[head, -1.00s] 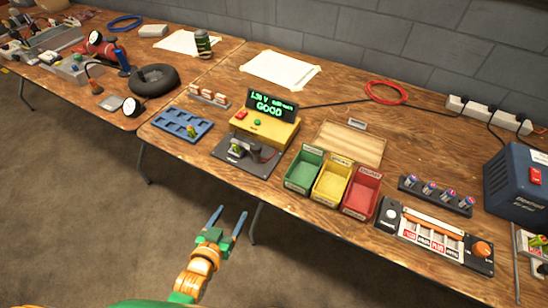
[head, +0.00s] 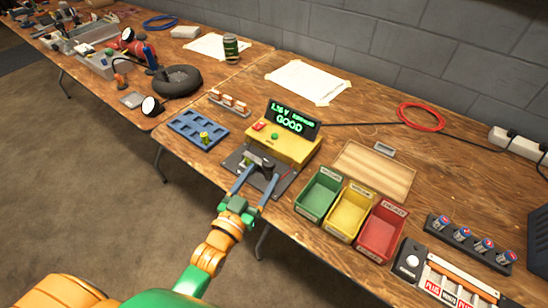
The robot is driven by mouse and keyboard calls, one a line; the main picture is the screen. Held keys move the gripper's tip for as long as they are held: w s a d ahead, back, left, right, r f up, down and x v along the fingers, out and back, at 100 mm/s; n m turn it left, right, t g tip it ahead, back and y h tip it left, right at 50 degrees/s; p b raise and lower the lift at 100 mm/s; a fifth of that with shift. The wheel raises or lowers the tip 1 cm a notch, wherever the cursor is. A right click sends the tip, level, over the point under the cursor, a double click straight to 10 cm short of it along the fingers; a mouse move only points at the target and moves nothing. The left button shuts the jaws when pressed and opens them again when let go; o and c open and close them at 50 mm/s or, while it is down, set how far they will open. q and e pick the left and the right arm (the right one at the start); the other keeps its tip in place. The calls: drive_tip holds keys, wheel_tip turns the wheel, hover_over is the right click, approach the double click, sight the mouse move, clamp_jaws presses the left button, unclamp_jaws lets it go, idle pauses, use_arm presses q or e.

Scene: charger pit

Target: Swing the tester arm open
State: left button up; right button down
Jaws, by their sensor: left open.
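The yellow tester (head: 284,147) stands on the table with a lit display (head: 291,120) reading GOOD in green. Its dark base plate (head: 279,188) lies in front of it. The dark tester arm (head: 262,162) sits over the plate. My left gripper (head: 263,173) is open, with one finger on each side of the tester arm's front end. I cannot tell whether the fingers touch it. My right gripper is out of view.
Green (head: 319,193), yellow (head: 350,210) and red (head: 381,231) bins stand right of the tester. A blue tray (head: 185,126) with one battery-like item is to the left. A wooden board (head: 375,170) and a red cable coil (head: 421,116) lie behind the bins.

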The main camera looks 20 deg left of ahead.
sight(266, 168)
use_arm(q)
drive_tip(key=w, duration=0.5)
drive_tip(key=shift+d, duration=0.35)
clamp_jaws()
idle(0.9)
